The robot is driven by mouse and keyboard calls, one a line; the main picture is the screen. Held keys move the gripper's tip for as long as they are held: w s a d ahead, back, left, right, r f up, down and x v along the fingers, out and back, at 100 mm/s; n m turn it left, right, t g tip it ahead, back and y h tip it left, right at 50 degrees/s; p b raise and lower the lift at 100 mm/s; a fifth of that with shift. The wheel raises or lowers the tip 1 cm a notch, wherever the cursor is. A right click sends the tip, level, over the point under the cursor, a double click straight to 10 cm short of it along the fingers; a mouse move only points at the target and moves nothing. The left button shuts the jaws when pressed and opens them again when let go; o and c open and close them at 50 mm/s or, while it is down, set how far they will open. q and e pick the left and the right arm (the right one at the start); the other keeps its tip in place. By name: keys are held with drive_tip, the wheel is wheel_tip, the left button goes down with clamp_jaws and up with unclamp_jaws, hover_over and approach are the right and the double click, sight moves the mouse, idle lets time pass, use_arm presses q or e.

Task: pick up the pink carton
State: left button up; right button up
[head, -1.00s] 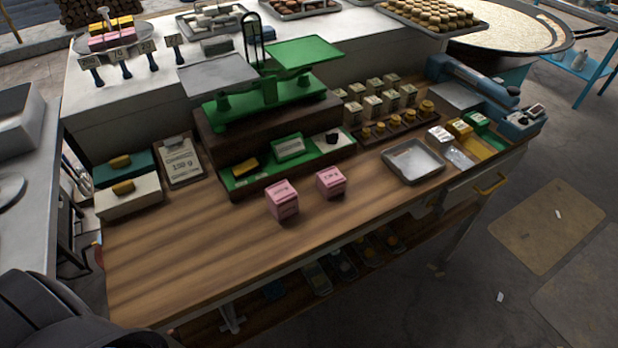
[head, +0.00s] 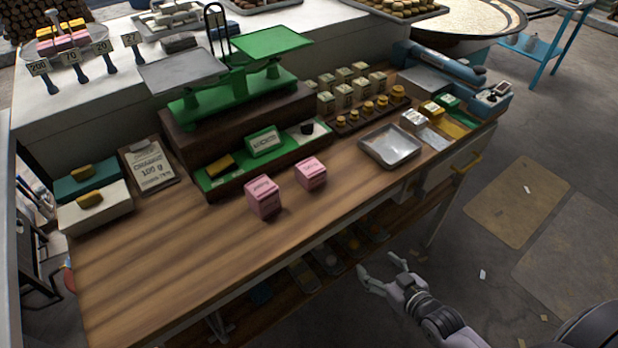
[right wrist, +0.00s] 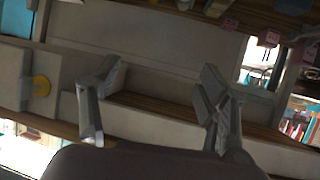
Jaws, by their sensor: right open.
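Two pink cartons stand on the wooden counter (head: 150,270) in the head view. The nearer, left pink carton (head: 263,197) is a little larger in the picture than the right pink carton (head: 311,174). My right gripper (head: 376,270) is open and empty in front of the counter's front edge, below and to the right of the cartons and apart from them. Its two spread fingers also show in the right wrist view (right wrist: 160,92), with nothing between them. My left gripper is not in view.
A green balance scale (head: 235,90) stands behind the cartons. A metal tray (head: 372,153) lies to their right, and small weights stand behind it. White and teal boxes and a clipboard (head: 150,168) are at the left. The counter's front left is clear.

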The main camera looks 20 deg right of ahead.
drive_tip(key=w+a+r+t+y, duration=0.2)
drive_tip(key=a+r, duration=0.1)
drive_tip(key=r, duration=0.9)
drive_tip(key=n+t+y, duration=0.2)
approach(318, 178)
drive_tip(key=p+x, duration=0.1)
drive_tip(key=x, duration=0.4)
drive_tip(key=shift+w+a, duration=0.1)
drive_tip(key=shift+w, duration=0.1)
drive_tip(key=p+x, duration=0.1)
drive_tip(key=x, duration=0.4)
drive_tip(key=shift+p, duration=0.4)
drive_tip(key=shift+w+a+f, duration=0.15)
drive_tip(key=shift+w, duration=0.35)
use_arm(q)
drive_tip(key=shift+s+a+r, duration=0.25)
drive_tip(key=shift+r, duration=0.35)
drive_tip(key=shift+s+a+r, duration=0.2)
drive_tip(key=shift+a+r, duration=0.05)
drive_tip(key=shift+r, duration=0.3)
use_arm(e)
drive_tip(key=shift+s, duration=0.1)
drive_tip(key=shift+c, duration=0.5)
drive_tip(key=c, duration=1.2)
